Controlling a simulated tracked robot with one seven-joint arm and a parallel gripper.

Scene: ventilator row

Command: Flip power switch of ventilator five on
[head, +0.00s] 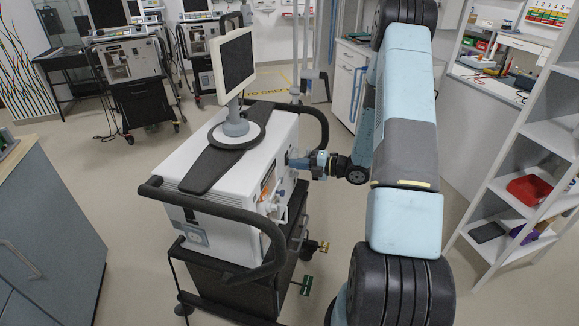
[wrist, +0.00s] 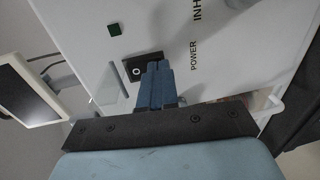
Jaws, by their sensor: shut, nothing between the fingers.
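A white ventilator (head: 215,190) with a screen on top stands on a dark cart in the head view; I see no number on it. In the wrist view its white panel (wrist: 100,70) fills most of the picture. A black power switch (wrist: 134,69) with a white "O" mark sits on it, left of the word POWER. My gripper (wrist: 155,66) is shut and empty, its blue fingertips over the right part of the switch. I cannot tell whether they touch it. In the head view my gripper (head: 292,161) is at the ventilator's right side.
The ventilator's screen (head: 237,65) and black handle bar (head: 215,208) stand out from its body. A white shelf (head: 535,135) with a red bin (head: 530,189) is on the right. A grey cabinet (head: 50,220) is on the left. More ventilators (head: 130,70) stand behind.

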